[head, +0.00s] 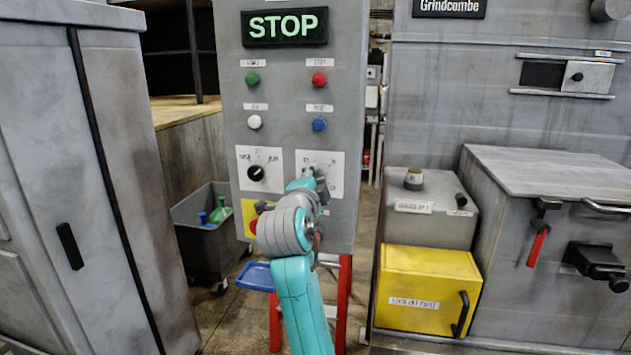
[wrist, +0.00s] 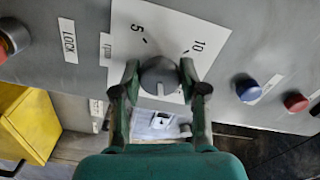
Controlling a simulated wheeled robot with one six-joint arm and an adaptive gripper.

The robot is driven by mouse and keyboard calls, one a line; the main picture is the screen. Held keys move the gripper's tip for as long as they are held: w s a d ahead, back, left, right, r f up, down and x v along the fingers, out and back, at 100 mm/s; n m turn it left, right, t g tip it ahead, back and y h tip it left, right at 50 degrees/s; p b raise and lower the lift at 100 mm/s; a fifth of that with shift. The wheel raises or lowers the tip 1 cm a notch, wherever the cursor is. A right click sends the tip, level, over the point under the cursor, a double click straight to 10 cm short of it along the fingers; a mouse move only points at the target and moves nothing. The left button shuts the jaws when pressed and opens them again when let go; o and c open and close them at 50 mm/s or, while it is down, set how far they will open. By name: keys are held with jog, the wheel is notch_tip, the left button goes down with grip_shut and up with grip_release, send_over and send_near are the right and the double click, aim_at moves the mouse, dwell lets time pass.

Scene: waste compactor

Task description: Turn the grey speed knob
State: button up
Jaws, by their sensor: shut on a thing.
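The grey speed knob (wrist: 160,77) sits on a white dial plate with the marks 5 and 10 in the wrist view. A light pointer line shows on the knob. My gripper (wrist: 158,84) is shut on the knob, one finger on each side. In the head view my gripper (head: 312,178) reaches the white plate (head: 335,162) at the lower right of the grey control panel (head: 292,110). There my arm and gripper hide most of the knob.
A black knob (head: 256,173) is on the plate to the left. Green, red (head: 319,79), white and blue (head: 319,124) buttons sit above. A lit STOP sign (head: 285,27) tops the panel. A yellow box (head: 428,290) stands at right, a bin (head: 205,235) at left.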

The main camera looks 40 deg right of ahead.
jog(key=shift+m, duration=4.1)
jog(key=o, duration=1.1)
jog(key=v, duration=1.2)
